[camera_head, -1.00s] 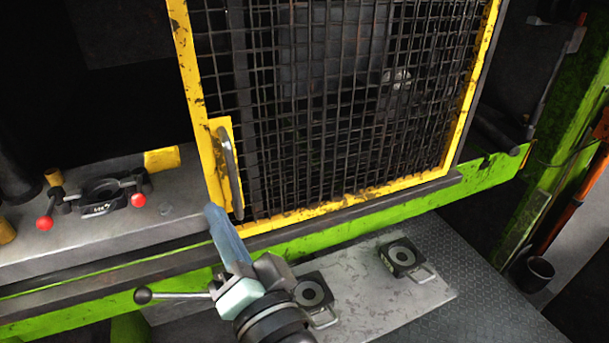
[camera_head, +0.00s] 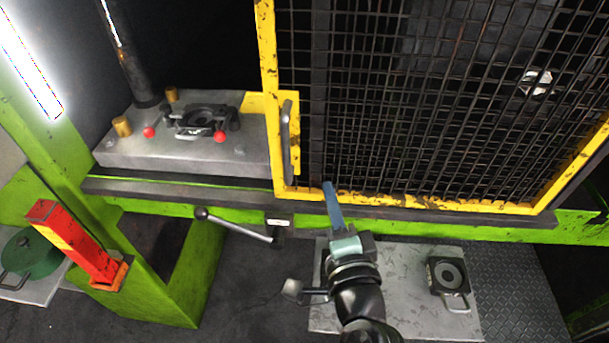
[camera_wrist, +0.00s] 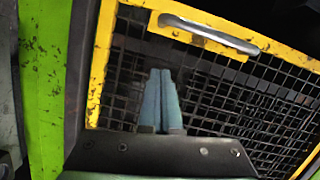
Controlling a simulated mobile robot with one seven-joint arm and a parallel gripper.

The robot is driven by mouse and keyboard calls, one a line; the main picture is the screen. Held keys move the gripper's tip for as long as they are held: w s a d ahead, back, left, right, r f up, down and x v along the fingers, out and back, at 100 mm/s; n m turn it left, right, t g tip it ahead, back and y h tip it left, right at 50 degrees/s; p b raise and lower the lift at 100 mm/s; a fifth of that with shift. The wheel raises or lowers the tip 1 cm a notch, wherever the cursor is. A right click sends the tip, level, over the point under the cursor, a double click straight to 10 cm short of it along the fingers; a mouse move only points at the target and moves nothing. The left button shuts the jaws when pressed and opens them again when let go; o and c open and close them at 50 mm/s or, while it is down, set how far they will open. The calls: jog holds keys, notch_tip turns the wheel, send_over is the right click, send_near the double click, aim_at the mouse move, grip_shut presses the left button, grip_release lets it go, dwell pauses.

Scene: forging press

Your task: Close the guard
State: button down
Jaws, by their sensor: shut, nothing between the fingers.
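The guard (camera_head: 268,95) is a yellow-framed door with black wire mesh. In the head view it covers the right part of the press opening, and the left part stands uncovered. Its grey bar handle (camera_head: 286,135) is on a yellow plate at the left edge of the frame. My gripper (camera_head: 329,187) has blue fingers, shut and empty, in front of the guard's lower edge, right of and below the handle. In the wrist view the guard (camera_wrist: 97,75) and handle (camera_wrist: 208,34) show beyond my gripper (camera_wrist: 160,75). I cannot tell whether the fingers touch the mesh.
A die with red-knobbed handles (camera_head: 195,120) sits on the press bed (camera_head: 190,152), left of the guard. A black-knobbed lever (camera_head: 235,226) projects below the bed. A grey plate (camera_head: 400,262) with a square block (camera_head: 448,277) lies below. A red-orange post (camera_head: 75,240) stands at left.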

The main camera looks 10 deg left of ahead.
jog(key=x, duration=0.3)
jog(key=shift+w+r+p, duration=0.15)
jog(key=shift+r+p, duration=0.05)
jog(key=shift+p, duration=0.2)
jog(key=a, duration=0.1)
jog(key=a+p, duration=0.1)
jog(key=shift+a+f+p, duration=0.3)
jog(key=shift+s+a+f+p, duration=0.2)
jog(key=shift+a+f+p, duration=0.1)
jog(key=shift+a, duration=0.4)
jog(key=shift+w, duration=0.1)
